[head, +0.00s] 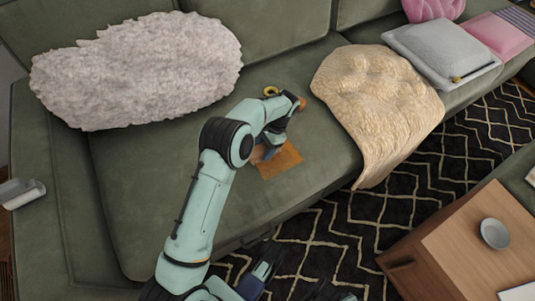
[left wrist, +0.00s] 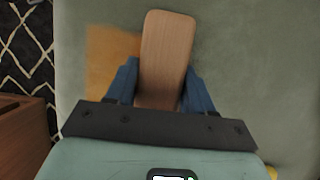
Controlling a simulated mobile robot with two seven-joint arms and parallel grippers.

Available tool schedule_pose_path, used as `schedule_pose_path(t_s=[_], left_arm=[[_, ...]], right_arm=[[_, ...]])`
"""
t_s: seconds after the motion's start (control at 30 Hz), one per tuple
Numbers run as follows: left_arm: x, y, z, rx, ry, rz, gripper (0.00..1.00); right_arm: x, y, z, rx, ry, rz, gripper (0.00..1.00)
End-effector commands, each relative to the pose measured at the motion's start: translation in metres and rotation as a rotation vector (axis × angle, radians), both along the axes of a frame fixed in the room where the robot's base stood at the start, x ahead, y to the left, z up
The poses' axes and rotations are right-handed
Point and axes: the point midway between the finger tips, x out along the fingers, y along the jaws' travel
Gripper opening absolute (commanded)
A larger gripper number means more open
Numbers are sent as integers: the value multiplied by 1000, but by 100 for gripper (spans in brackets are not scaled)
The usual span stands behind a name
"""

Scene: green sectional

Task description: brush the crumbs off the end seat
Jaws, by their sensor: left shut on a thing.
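My left gripper (head: 268,152) is low over the end seat (head: 140,200) of the green sofa. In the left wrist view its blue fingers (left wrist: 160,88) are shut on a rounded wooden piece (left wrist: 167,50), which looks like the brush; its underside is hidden. An orange-brown patch (head: 284,162) lies on the seat beside the gripper, near the front edge. It also shows in the left wrist view (left wrist: 108,55), left of the wooden piece. I cannot make out single crumbs. Blue and teal parts of what looks like my right gripper (head: 260,274) show at the bottom, mostly cut off.
A fluffy grey cushion (head: 140,70) lies at the seat's back left. A beige throw (head: 375,100) drapes over the sofa on the right. A small yellow ring-like thing (head: 270,91) is behind my wrist. A wooden table (head: 460,255) with a bowl (head: 495,233) stands lower right.

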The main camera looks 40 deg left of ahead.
Motion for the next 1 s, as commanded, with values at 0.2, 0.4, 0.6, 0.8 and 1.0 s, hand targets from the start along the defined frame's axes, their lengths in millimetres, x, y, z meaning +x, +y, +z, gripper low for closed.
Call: schedule_pose_path(t_s=[0.2, 0.4, 0.6, 0.8, 1.0], left_arm=[[1, 12, -4, 6, 3, 1, 28], [1, 12, -5, 8, 4, 2, 28], [5, 24, -6, 9, 6, 4, 28], [13, 43, -5, 9, 4, 5, 28], [17, 54, -4, 7, 4, 3, 28]], right_arm=[[0, 0, 0, 0, 0, 0, 43], [0, 0, 0, 0, 0, 0, 43], [0, 0, 0, 0, 0, 0, 43], [0, 0, 0, 0, 0, 0, 43], [0, 0, 0, 0, 0, 0, 43]])
